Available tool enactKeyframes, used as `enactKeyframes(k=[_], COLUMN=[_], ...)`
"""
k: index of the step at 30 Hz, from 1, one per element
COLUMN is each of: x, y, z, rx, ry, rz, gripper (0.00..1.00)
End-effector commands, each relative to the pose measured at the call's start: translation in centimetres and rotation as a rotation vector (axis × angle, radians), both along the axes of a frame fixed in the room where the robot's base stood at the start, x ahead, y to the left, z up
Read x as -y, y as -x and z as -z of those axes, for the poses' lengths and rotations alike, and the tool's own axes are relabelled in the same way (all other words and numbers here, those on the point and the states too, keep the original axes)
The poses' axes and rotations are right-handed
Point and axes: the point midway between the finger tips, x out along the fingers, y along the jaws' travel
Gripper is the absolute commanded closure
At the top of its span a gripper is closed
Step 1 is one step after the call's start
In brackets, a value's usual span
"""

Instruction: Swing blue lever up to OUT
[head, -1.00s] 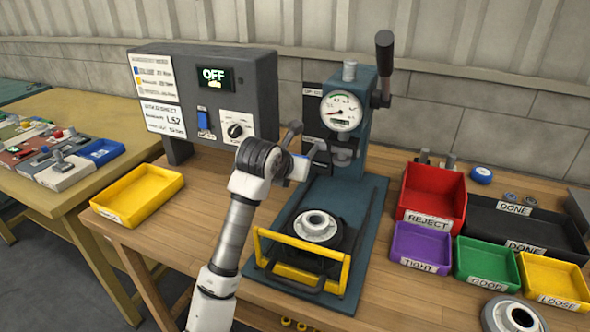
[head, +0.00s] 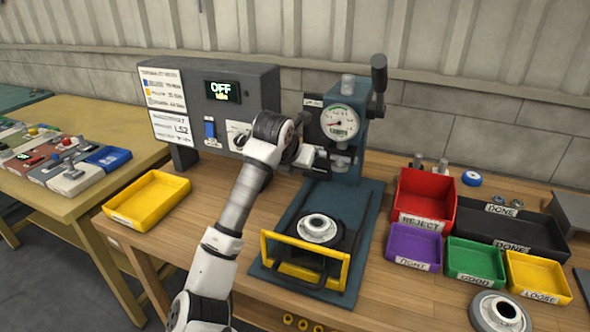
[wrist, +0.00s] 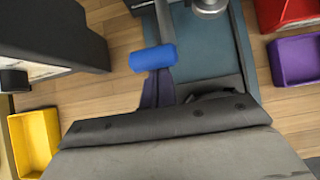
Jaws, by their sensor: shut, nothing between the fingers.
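The blue lever's handle (wrist: 152,57) shows in the wrist view as a short blue cylinder beside the press base. In the head view my wrist and gripper hide it. My gripper (wrist: 160,90) is shut and empty. Its dark fingers show just below the blue handle in the wrist view, close to it; I cannot tell whether they touch. In the head view my gripper (head: 304,154) is left of the press column, below the gauge. The press (head: 345,160) stands upright, with a black-knobbed lever at its upper right.
A grey control box (head: 213,105) reading OFF stands left of my arm. A yellow guard frame (head: 304,262) is at the press front. A yellow tray (head: 148,198) is at the left. Red (head: 424,200), purple (head: 413,246) and other bins stand at the right.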

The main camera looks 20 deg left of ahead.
Motion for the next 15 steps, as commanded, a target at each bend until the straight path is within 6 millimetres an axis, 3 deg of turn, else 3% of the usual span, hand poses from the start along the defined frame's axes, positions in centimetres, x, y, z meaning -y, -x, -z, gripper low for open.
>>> enactKeyframes(k=[1,15], x=[0.0,0.0], y=[-0.5,-3.0], z=[-1.1,-5.1], rx=[-0.028,-0.020], ry=[-0.005,-0.004], rz=[0.000,0.000], gripper=[1.00,1.00])
